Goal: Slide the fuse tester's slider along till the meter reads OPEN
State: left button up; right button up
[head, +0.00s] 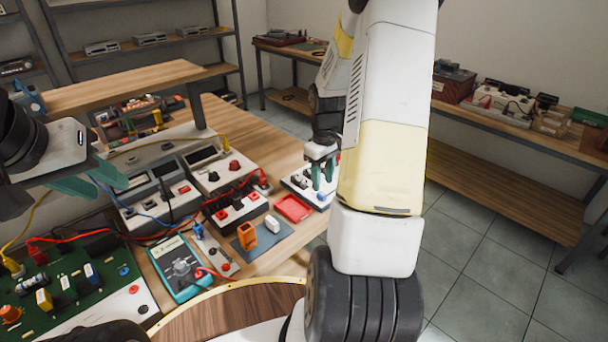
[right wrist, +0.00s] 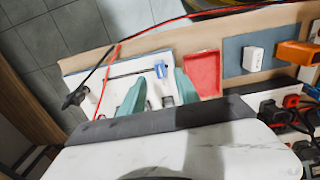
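The fuse tester appears to be the white panel (right wrist: 82,83) under my right gripper; in the head view its white box (head: 296,183) sits at the table's right edge. A dark slot runs along the panel, with a small blue slider knob (right wrist: 159,71) at its right part. My right gripper (right wrist: 156,84) is open, its teal fingers either side of the knob; contact cannot be told. It also shows in the head view (head: 323,174). My left gripper (head: 95,181) is open and empty at far left. No meter reading is legible.
Right of the tester lie a red tray (right wrist: 203,74) and a blue mat (right wrist: 233,58) with a white block (right wrist: 253,59) and an orange block (right wrist: 297,53). A teal handheld meter (head: 181,270), a green circuit board (head: 75,290), instruments and loose cables crowd the table's left.

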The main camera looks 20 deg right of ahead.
aim_at(322, 194)
jog(key=shift+f, duration=2.35)
jog(key=shift+c, duration=0.5)
grip_shut()
